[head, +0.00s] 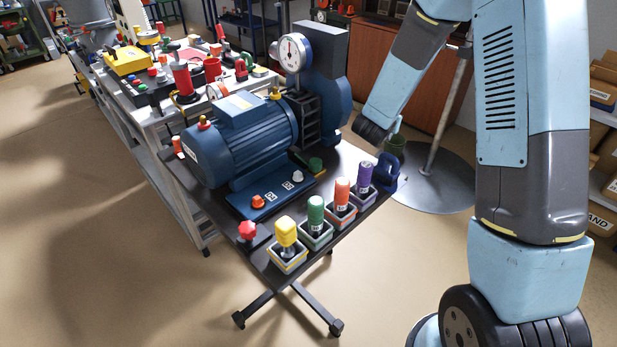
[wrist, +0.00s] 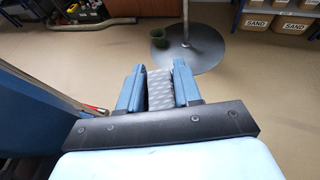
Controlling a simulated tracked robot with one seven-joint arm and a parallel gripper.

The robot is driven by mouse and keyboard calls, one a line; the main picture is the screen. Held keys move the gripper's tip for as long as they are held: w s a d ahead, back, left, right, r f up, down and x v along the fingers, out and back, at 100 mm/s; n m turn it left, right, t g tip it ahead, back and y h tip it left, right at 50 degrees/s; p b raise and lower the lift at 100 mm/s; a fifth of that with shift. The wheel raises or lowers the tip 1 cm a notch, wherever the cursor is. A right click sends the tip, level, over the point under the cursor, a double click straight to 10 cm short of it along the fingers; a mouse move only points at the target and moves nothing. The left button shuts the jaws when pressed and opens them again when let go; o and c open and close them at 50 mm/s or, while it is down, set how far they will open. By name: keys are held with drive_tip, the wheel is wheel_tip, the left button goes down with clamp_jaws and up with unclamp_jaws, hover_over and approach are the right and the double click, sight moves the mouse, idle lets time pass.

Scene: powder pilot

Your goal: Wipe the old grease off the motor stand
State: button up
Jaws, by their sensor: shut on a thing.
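The blue motor (head: 240,140) sits on a blue base plate (head: 285,197) on a dark wheeled table (head: 350,160). The plate carries small labels and orange, white and green knobs; I cannot make out grease on it. My gripper (wrist: 157,72) shows in the wrist view, its blue fingers shut on a grey patterned pad (wrist: 160,92). The pad is held off any surface that I can see, with floor beyond it. In the head view my arm comes down right of the motor; I cannot clearly make out the pad there.
A red knob (head: 247,230) is at the corner. A round pole base (head: 440,185) and green cup (wrist: 158,38) are beyond. A cluttered bench (head: 150,105) stands left.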

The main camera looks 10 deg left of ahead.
drive_tip(key=s+a+f+m+g+h, duration=0.1)
drive_tip(key=s+a+m+h, duration=0.1)
drive_tip(key=s+a, duration=1.05)
drive_tip(key=s+a+f+m+g+h, duration=0.1)
drive_tip(key=s+a+m+h, duration=0.1)
drive_tip(key=s+a, duration=1.05)
drive_tip(key=shift+s+d+f, duration=0.4)
drive_tip(key=shift+d+f, duration=0.05)
drive_tip(key=shift+f, duration=0.45)
drive_tip(key=shift+s+d+f, duration=0.4)
drive_tip(key=shift+d+f, duration=0.05)
drive_tip(key=shift+f, duration=0.5)
drive_tip(key=shift+s+d+f, duration=0.4)
drive_tip(key=shift+d+f, duration=0.05)
drive_tip(key=shift+f, duration=0.45)
drive_tip(key=shift+f, duration=0.95)
drive_tip(key=shift+w+d, duration=1.3)
drive_tip(key=shift+w, duration=0.25)
drive_tip(key=shift+w+d, duration=1.3)
drive_tip(key=shift+w, duration=0.2)
